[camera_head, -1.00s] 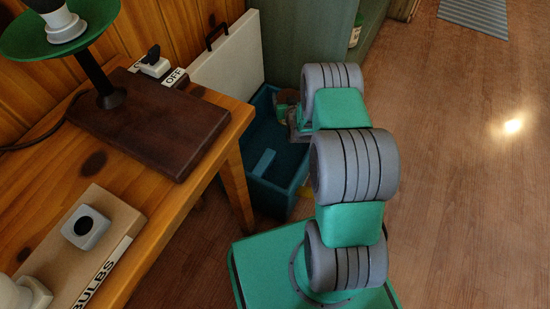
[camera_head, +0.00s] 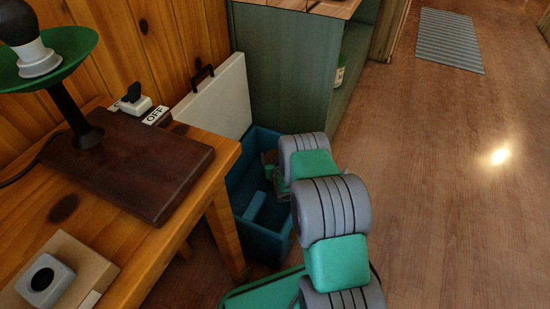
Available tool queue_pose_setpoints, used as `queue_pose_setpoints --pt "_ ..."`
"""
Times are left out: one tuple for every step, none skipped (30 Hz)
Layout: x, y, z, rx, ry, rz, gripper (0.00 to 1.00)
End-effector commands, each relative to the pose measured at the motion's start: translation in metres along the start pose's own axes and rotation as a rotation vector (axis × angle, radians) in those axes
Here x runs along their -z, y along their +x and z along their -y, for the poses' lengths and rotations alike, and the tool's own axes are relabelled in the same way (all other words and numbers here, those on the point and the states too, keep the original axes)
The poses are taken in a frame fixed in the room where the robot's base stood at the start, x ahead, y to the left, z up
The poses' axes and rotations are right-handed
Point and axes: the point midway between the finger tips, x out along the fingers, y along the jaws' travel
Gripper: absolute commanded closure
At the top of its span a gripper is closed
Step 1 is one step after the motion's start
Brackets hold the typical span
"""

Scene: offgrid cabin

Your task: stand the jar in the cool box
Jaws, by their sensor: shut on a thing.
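The cool box (camera_head: 262,246) is a blue open bin on the floor, between the wooden table and the green cabinet. Its white lid (camera_head: 215,98) stands open at the back. A lighter blue block or divider (camera_head: 257,206) shows inside it. My gripper (camera_head: 268,166) is at the box's far right part, mostly hidden behind my own arm. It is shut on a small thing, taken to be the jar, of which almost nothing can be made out. I cannot tell whether the jar touches the box floor or is upright.
The wooden table (camera_head: 215,172) with a lamp base (camera_head: 130,165) stands close on the left. The green cabinet (camera_head: 282,75) rises just behind the box, with a small labelled container (camera_head: 340,74) on its shelf. The floor (camera_head: 450,200) to the right is clear.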

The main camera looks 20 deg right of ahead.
Motion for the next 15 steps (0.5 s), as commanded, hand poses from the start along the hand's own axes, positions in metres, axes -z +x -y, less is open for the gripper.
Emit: queue_pose_setpoints --pt "-0.0006 0.0013 0.0000 0.000 0.000 -0.003 0.94" --pt "-0.0015 0.0017 0.0000 0.000 0.000 -0.003 0.94" --pt "-0.0025 0.0021 0.0000 0.000 0.000 -0.003 0.94" --pt "-0.0032 0.0023 0.0000 0.000 0.000 -0.003 0.94" --pt "-0.0039 0.0026 0.0000 0.000 0.000 -0.003 0.94" --pt "-0.0048 0.0029 0.0000 0.000 0.000 -0.003 0.94" --pt "-0.0055 0.0032 0.0000 0.000 0.000 -0.003 0.94" --pt "-0.0062 0.0034 0.0000 0.000 0.000 -0.003 0.94" --pt "-0.0071 0.0038 0.0000 0.000 0.000 -0.003 0.94" --pt "-0.0078 0.0040 0.0000 0.000 0.000 -0.003 0.94" --pt "-0.0085 0.0043 0.0000 0.000 0.000 -0.003 0.94" --pt "-0.0095 0.0046 0.0000 0.000 0.000 -0.003 0.94" --pt "-0.0101 0.0048 0.0000 0.000 0.000 -0.003 0.94" --pt "-0.0099 0.0048 0.0000 0.000 0.000 -0.003 0.94" --pt "-0.0090 0.0046 0.0000 0.000 0.000 -0.003 0.94"
